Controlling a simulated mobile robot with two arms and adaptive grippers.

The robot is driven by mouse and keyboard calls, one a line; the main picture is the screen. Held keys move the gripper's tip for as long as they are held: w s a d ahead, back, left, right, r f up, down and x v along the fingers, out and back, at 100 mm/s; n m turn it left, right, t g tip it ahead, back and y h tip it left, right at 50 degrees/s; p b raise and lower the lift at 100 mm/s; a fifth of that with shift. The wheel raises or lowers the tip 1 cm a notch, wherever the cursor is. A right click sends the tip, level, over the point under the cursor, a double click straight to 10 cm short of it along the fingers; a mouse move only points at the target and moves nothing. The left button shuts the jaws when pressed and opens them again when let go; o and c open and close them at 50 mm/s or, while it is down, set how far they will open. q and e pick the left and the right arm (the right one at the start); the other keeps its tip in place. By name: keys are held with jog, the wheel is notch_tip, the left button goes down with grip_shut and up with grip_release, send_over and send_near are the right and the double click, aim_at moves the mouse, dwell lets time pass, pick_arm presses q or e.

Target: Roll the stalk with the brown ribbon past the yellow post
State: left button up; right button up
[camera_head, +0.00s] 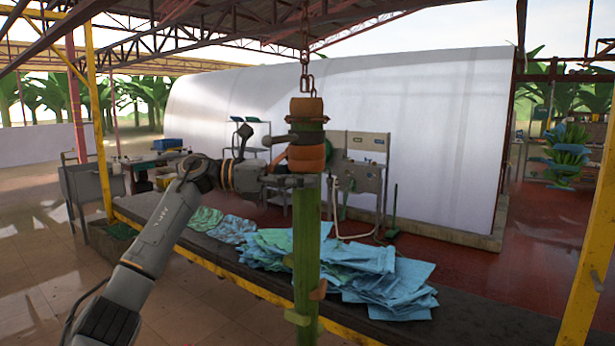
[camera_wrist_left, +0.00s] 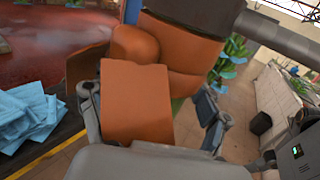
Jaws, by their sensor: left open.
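A thick green stalk (camera_head: 306,235) hangs upright from a chain (camera_head: 305,50) in the middle of the head view. A brown-orange ribbon (camera_head: 307,155) is wrapped around its upper part, under a brown band at the top. My left gripper (camera_head: 298,180) is at the ribbon's lower edge. In the left wrist view the open fingers of my left gripper (camera_wrist_left: 150,118) stand on either side of the ribbon (camera_wrist_left: 138,100), which fills the gap and hides part of the stalk. One yellow post (camera_head: 97,125) stands at left, another yellow post (camera_head: 592,245) at right. My right gripper is not in view.
A long dark table (camera_head: 470,328) with a yellow edge runs below the stalk, with blue and green sheets (camera_head: 345,265) on it. A large white tunnel-like cover (camera_head: 420,120) stands behind. A hanging plant (camera_head: 567,150) is at the far right. Tiled floor is open at lower left.

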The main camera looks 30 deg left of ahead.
pick_arm(q)
jog(key=v, duration=1.2)
jog(key=shift+w+a, duration=0.1)
